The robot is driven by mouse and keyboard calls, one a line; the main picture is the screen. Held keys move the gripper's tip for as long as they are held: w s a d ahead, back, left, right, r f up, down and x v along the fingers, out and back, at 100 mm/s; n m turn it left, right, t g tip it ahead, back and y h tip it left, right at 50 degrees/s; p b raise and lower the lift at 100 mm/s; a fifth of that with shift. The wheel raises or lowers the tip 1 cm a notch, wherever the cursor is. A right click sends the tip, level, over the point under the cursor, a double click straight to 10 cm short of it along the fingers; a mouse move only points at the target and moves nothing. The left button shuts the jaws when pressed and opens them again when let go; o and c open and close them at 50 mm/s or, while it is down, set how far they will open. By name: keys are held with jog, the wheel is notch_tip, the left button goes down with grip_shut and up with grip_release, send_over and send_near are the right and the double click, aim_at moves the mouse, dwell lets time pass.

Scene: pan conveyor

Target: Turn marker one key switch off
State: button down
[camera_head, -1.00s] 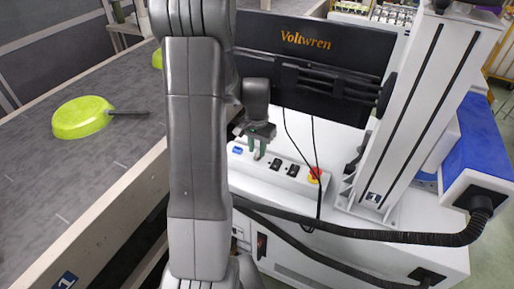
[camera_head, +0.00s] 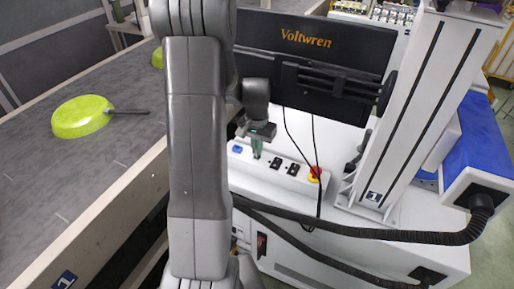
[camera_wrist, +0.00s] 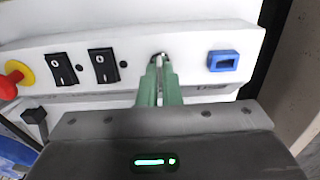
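The key switch (camera_wrist: 160,57) sits on the sloped face of the white control panel, between the rocker switches and the blue port in the wrist view. My gripper (camera_wrist: 161,75) has its green fingers closed together on the small metal key, pointing at the panel. In the head view my gripper (camera_head: 257,150) reaches down to the panel. The fingers hide most of the key and its turn position cannot be read. A marker plate with a 1 (camera_head: 373,196) is on the white column's base.
Two black rocker switches (camera_wrist: 82,67) and a red emergency button (camera_wrist: 10,84) lie along the panel. A blue port (camera_wrist: 223,60) is on its other side. A Voltwren monitor (camera_head: 310,40) stands behind, with hanging cables. The conveyor at left carries a green pan (camera_head: 80,117).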

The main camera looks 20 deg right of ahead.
jog(key=c, duration=1.6)
grip_release()
notch_tip(320, 180, up, 14)
jog(key=shift+f, duration=0.1)
notch_tip(320, 180, down, 14)
jog(key=shift+r, duration=0.2)
jog(key=shift+m, duration=0.4)
jog(key=shift+f, duration=0.1)
